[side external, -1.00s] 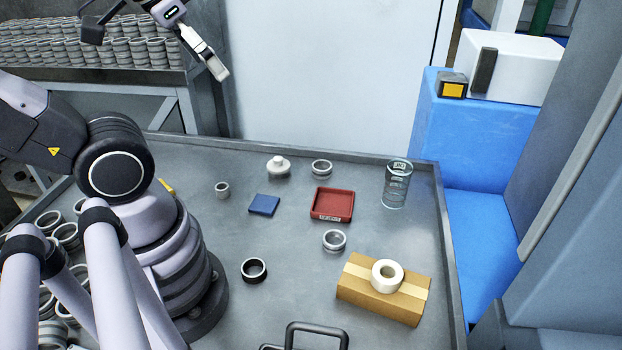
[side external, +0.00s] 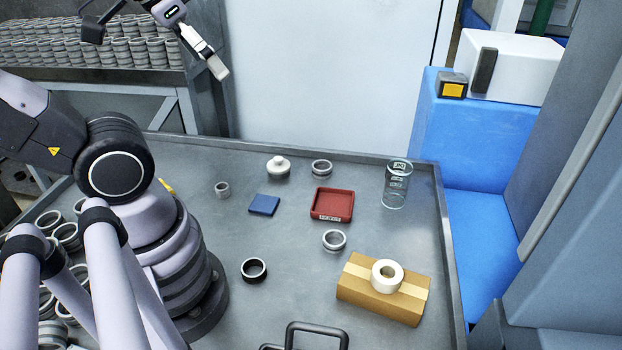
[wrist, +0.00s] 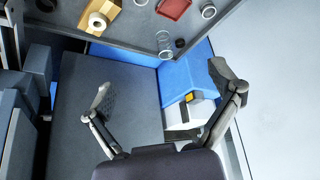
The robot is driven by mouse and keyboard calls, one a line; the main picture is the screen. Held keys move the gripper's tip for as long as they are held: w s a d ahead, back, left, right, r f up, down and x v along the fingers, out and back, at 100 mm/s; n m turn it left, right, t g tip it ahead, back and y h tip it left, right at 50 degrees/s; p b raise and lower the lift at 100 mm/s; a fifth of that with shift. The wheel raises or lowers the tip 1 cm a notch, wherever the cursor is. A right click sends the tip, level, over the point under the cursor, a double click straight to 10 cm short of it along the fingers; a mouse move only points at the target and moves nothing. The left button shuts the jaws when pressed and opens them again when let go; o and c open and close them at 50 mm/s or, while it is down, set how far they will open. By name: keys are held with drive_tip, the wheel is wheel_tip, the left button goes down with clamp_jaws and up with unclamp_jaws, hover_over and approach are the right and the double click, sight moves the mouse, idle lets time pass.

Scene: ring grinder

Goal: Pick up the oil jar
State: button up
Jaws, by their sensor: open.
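Two things on the grey table could be the oil jar; I cannot tell which. One is a small white jar with a knobbed lid (side external: 278,166) near the back edge. The other is a clear glass cylinder with dark markings (side external: 397,186), upright near the right back corner; it also shows in the wrist view (wrist: 164,43). My gripper (side external: 217,68) is high above and beyond the back edge in the side view, apart from both. In the wrist view my gripper (wrist: 160,75) has its fingers wide apart with nothing between them. The lidded jar does not show there.
A red tray (side external: 317,217), a blue square (side external: 264,205), several metal rings and a cardboard box (side external: 360,300) with a white tape roll (side external: 387,275) on it are on the table. A raised rim edges the table. A blue block (side external: 470,135) stands behind the right corner.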

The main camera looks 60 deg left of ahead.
drive_tip(key=w+d+t+h, duration=0.1)
drive_tip(key=w+d+t, duration=0.25)
drive_tip(key=w, duration=1.35)
drive_tip(key=n+t+y, duration=0.4)
drive_tip(key=t, duration=0.1)
hover_over(395, 174)
drive_tip(key=d, duration=0.2)
wheel_tip(395, 174, down, 16)
drive_tip(key=f+t+y, duration=0.1)
drive_tip(key=f, duration=0.4)
drive_tip(key=s+f+t+y, duration=0.1)
drive_tip(key=f, duration=0.5)
drive_tip(key=s+a+f+t+y, duration=0.1)
drive_tip(key=f, duration=0.4)
drive_tip(key=shift+a+f, duration=0.1)
drive_tip(key=shift+f, duration=0.1)
drive_tip(key=x, duration=0.5)
drive_tip(key=shift+f, duration=0.15)
drive_tip(key=c, duration=1.3)
